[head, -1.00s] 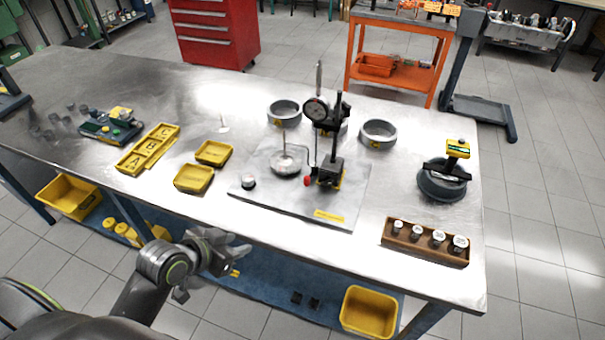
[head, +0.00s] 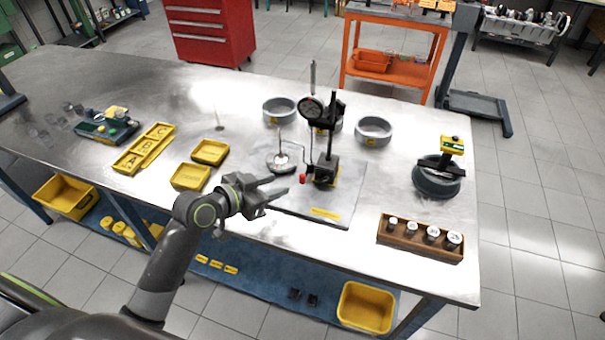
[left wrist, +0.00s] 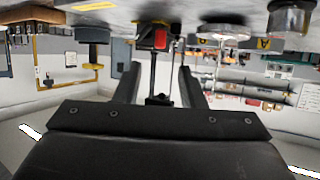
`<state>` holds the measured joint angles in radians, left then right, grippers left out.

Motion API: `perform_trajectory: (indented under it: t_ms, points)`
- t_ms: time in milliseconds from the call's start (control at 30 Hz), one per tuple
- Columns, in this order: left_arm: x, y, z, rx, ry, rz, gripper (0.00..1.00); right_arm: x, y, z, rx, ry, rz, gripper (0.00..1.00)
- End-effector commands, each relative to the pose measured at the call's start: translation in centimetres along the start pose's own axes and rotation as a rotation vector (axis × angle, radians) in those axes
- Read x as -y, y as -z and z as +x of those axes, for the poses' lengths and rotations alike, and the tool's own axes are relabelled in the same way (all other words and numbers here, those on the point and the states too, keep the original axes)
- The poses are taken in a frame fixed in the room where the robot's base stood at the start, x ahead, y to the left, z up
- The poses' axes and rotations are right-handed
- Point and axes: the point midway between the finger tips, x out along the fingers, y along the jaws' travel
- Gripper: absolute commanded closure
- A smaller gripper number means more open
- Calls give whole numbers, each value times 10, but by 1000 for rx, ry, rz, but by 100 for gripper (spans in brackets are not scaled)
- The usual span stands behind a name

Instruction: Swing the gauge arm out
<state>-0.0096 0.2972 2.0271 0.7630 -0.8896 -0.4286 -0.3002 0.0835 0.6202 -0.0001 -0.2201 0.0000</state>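The gauge stand (head: 326,170) stands upright on a metal plate (head: 335,213). It has a black post, a round dial gauge (head: 311,108) on its upper left and a red knob (head: 303,179) low on its left. A disc with a thin upright pin (head: 281,163) sits left of the stand. My left gripper (head: 291,180) is open and empty over the plate, just left of the red knob and apart from it. The left wrist view is upside down; the stand (left wrist: 153,72) shows between the parted fingers, with a red part (left wrist: 160,40). My right gripper is out of view.
Metal rings (head: 373,131) stand behind the stand. A dark ring with a yellow-topped tool (head: 437,182) and a brown rack of cylinders (head: 420,239) are at the right. Yellow trays (head: 190,177) lie left of my gripper. The table's front edge runs below my arm.

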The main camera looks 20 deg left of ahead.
Motion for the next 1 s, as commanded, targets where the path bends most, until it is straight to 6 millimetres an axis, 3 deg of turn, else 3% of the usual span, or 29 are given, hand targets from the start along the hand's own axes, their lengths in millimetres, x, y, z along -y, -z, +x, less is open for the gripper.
perform_trajectory:
  t_ms: [500, 700, 1000]
  points:
    - [-1, 1, 84, 1, -1, -1, 64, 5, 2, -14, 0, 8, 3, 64]
    - [0, 0, 100, 1, 0, 0, 64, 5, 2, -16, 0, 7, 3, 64]
    - [0, -1, 105, 1, 0, 0, 64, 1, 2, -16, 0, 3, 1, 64]
